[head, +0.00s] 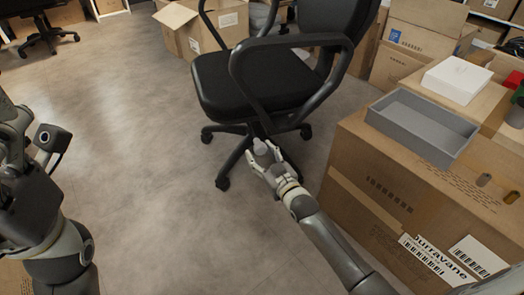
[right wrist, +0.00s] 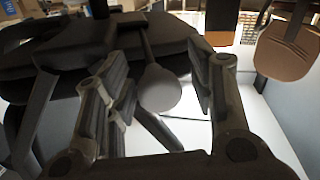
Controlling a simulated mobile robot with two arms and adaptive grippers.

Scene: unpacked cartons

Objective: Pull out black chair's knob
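The black chair (head: 260,80) stands upright in the middle of the head view, with black armrests and a wheeled base. Its round grey knob (right wrist: 160,88) is on a thin lever under the seat in the right wrist view; a pale part of it shows in the head view (head: 261,147). My right gripper (head: 264,155) is under the seat, beside the knob. In the right wrist view its fingers (right wrist: 160,95) are apart, one on each side of the knob, with visible gaps. My left gripper (head: 45,150) is at the left edge, away from the chair; its finger opening is unclear.
A large carton (head: 400,185) stands right of my right arm, with a grey tray (head: 425,122) and a white box (head: 457,80) on top. Open cartons (head: 200,30) stand behind the chair. The floor (head: 130,110) left of the chair is clear.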

